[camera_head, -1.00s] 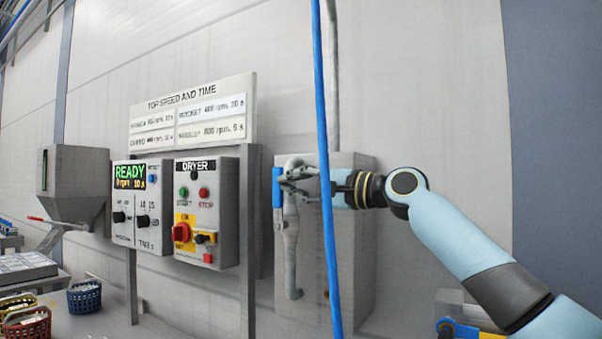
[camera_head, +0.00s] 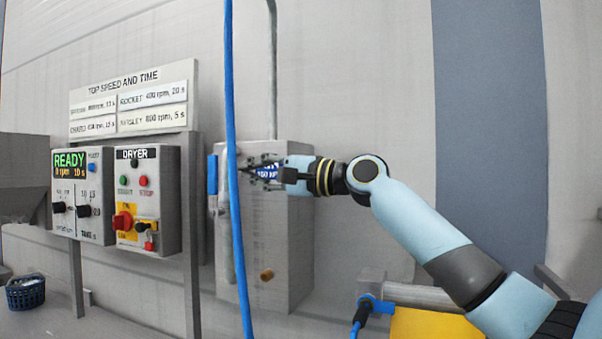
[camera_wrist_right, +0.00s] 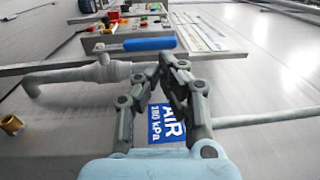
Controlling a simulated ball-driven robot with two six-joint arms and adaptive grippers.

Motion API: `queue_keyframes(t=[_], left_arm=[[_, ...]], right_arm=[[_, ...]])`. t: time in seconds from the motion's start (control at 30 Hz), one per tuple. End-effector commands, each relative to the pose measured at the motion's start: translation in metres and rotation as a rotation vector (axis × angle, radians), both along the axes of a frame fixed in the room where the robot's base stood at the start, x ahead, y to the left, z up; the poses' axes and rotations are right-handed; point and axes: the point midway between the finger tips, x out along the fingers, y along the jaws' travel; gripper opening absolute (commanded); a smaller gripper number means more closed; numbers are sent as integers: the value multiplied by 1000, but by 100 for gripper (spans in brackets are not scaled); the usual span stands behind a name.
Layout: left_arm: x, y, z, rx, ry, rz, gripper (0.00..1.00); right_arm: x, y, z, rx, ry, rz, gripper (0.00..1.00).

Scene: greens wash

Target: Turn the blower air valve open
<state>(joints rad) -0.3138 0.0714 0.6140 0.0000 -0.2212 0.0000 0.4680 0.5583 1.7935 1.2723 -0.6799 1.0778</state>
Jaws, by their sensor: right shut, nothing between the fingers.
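The air valve's blue lever (camera_head: 212,174) stands upright along the grey pipe (camera_head: 226,240) on the front of a grey box (camera_head: 290,235). In the right wrist view the blue lever (camera_wrist_right: 150,44) lies roughly parallel to the pipe (camera_wrist_right: 75,74), beyond my fingertips. My right gripper (camera_head: 245,168) is shut and empty, just right of the lever and apart from it. In the wrist view its fingers (camera_wrist_right: 173,66) meet in front of a blue AIR label (camera_wrist_right: 166,124). The blue hose partly hides the pipe and fingertips in the head view. My left gripper is not in view.
A blue hose (camera_head: 236,265) hangs in front of the box. Left of it are the dryer panel (camera_head: 150,200), the READY panel (camera_head: 82,195) and a speed sign (camera_head: 130,100). Bare wall lies to the right.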

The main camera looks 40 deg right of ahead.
Motion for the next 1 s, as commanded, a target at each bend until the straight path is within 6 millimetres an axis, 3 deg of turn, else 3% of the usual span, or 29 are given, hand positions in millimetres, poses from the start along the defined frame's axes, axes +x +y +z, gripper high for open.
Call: queue_keyframes(t=[0.13, 0.33, 0.5, 1.0], left_arm=[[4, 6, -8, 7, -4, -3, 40], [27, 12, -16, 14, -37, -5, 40], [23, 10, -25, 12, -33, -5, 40], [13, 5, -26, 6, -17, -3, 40]], right_arm=[[-16, -10, -3, -6, 0, -1, 0], [-41, -25, -4, -10, 1, -2, 0], [-59, -35, -4, -8, 1, -1, 0], [-71, -41, 4, 0, 0, 2, 0]])
